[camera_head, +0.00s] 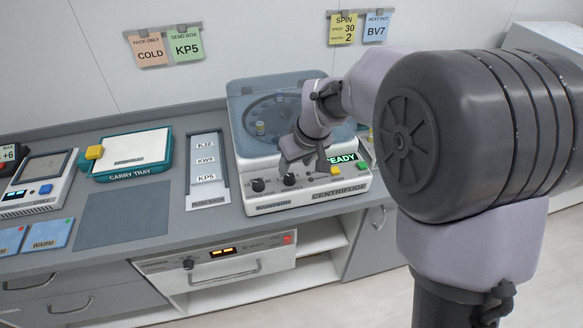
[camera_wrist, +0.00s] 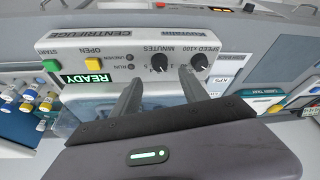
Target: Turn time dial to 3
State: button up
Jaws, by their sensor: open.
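The centrifuge (camera_head: 330,196) stands on the counter with its translucent lid down over the rotor. Its front panel has two black dials. The minutes dial (camera_wrist: 159,63) is the right one in the head view (camera_head: 289,180); the speed dial (camera_wrist: 200,62) is beside it. The minutes dial's exact setting is too small to read. My gripper (camera_wrist: 160,75) is open, with its fingertips either side of the minutes dial in the wrist picture. Whether they touch it I cannot tell. In the head view my gripper (camera_head: 303,163) is just above the panel.
A lit READY sign (camera_wrist: 86,78), a yellow OPEN button (camera_wrist: 93,67) and a green START button (camera_wrist: 51,65) share the panel. A wall note (camera_head: 343,29) reads SPIN, 30 and 2.

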aim_at(289, 177)
jog(key=b+x, duration=0.1)
jog(key=x, duration=0.6)
jog(key=shift+a+f+b, duration=0.1)
jog(key=shift+f+b, duration=0.1)
jog(key=shift+b, duration=0.1)
grip_shut()
